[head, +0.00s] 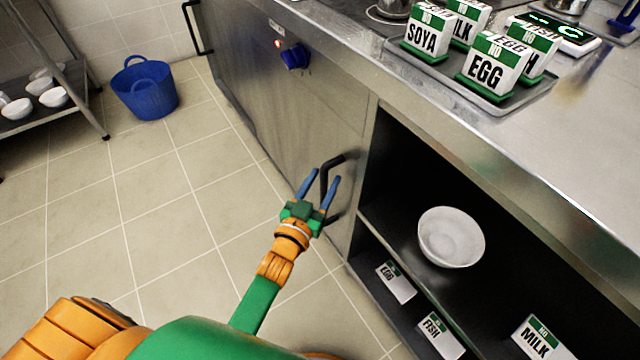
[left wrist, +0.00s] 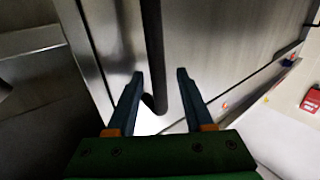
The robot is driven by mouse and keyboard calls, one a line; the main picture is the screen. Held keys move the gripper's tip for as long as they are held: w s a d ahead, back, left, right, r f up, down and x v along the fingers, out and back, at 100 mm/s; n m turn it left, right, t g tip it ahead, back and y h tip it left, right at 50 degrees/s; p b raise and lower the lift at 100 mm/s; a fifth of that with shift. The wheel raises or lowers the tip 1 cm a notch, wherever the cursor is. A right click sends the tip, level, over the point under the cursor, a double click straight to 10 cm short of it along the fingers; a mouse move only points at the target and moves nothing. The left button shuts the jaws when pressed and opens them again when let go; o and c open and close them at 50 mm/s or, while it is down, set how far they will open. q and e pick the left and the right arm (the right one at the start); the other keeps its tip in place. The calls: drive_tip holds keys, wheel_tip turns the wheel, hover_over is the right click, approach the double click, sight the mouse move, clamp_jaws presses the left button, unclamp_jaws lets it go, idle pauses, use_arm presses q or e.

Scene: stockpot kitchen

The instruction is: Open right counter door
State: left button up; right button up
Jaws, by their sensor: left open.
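The right counter door (head: 318,125) is a brushed steel panel left of the open shelf bay, and it looks flush with the counter front. Its black bar handle (head: 328,172) stands upright near the edge beside the bay. My left gripper (head: 325,175) is open at the handle, with one blue finger on each side of it in the picture. In the left wrist view, the handle (left wrist: 153,45) runs down between the two fingers of the left gripper (left wrist: 160,74). I cannot tell whether a finger touches it. My right gripper is out of view.
The open bay (head: 375,215) holds a white bowl (head: 450,238) and several label cards. A tray (head: 530,100) of allergen signs stands on the counter top. A blue basket (head: 146,90) sits on the tiled floor at the back left. The floor before the door is clear.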

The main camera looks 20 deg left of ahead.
use_arm(q)
drive_tip(key=shift+w, duration=0.4)
drive_tip(key=shift+d+r, duration=0.1)
drive_tip(key=shift+s+r, duration=0.1)
drive_tip(key=shift+s, duration=0.1)
drive_tip(key=shift+c, duration=0.3)
clamp_jaws()
idle(0.6)
